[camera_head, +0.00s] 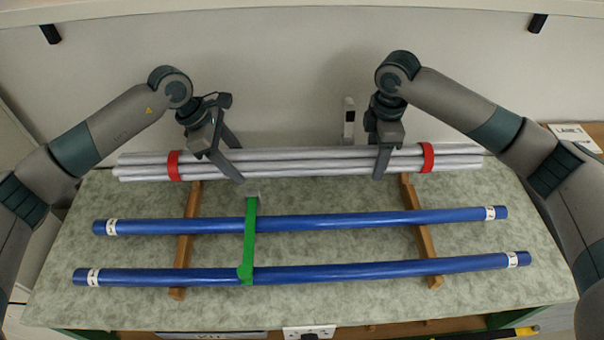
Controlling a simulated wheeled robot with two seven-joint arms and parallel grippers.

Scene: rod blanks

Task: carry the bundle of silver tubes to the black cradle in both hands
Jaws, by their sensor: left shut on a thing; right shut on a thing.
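The bundle of silver tubes (300,162) lies crosswise near the back of the green-grey table, held together by a red band near each end. My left gripper (237,162) is shut on the bundle, left of its middle and right of the left red band. My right gripper (382,162) is shut on the bundle, just left of the right red band. The bundle looks nearly level. I cannot tell whether it touches the wooden strips below it. I cannot make out a black cradle in this view.
Two long blue tubes (340,220) with white end labels lie across two wooden strips (424,241) in front of the bundle. A green bar (249,240) crosses both. A wall stands close behind. A box marked LANE (575,136) is at the right.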

